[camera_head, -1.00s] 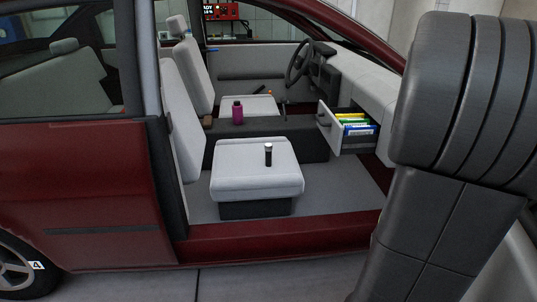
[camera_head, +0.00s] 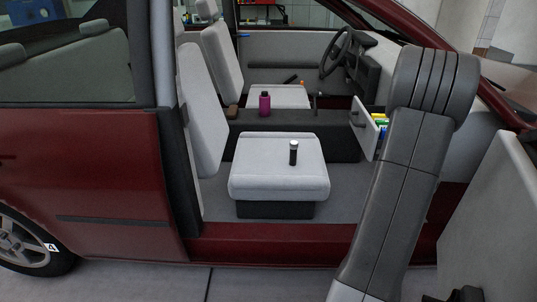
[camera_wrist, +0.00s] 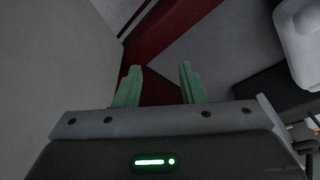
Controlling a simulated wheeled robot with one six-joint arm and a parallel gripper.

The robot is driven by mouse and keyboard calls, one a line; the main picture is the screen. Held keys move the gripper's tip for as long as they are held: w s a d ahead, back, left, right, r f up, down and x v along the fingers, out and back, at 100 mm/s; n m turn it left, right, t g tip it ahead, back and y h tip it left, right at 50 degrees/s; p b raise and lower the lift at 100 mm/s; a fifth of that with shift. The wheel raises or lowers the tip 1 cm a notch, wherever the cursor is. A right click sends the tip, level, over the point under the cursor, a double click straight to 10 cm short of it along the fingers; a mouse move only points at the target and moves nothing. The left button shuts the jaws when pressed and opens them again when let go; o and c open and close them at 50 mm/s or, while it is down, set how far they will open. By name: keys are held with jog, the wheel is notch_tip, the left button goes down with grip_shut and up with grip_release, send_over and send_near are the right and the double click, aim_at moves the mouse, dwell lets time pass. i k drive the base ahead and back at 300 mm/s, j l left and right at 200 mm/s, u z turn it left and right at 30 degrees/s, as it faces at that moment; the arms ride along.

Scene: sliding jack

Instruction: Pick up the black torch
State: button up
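The black torch (camera_head: 293,153) stands upright on the light grey front seat cushion (camera_head: 262,178) of the red car, in the head view. It has a pale band near its top. My gripper (camera_wrist: 158,86) shows in the wrist view with two green fingers apart and nothing between them. It points at a grey panel, a dark red sill and the car floor. The torch is not visible in the wrist view. In the head view my arm stands right of the seat, and my gripper is out of sight.
A magenta bottle (camera_head: 265,104) and a brown object (camera_head: 233,112) stand on the dark centre console (camera_head: 330,143). An open drawer (camera_head: 367,130) with coloured items sits under the dashboard. The red door sill (camera_head: 270,246) and rear pillar frame the opening. A grey panel (camera_head: 492,225) is at right.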

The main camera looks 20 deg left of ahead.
aim_at(293, 144)
jog(key=i+j+u, duration=0.1)
jog(key=u, duration=0.3)
jog(key=i+u, duration=0.25)
jog(key=u, duration=0.15)
jog(key=i+u, duration=0.2)
jog(key=u, duration=0.2)
jog(key=i+l, duration=0.2)
jog(key=i, duration=0.15)
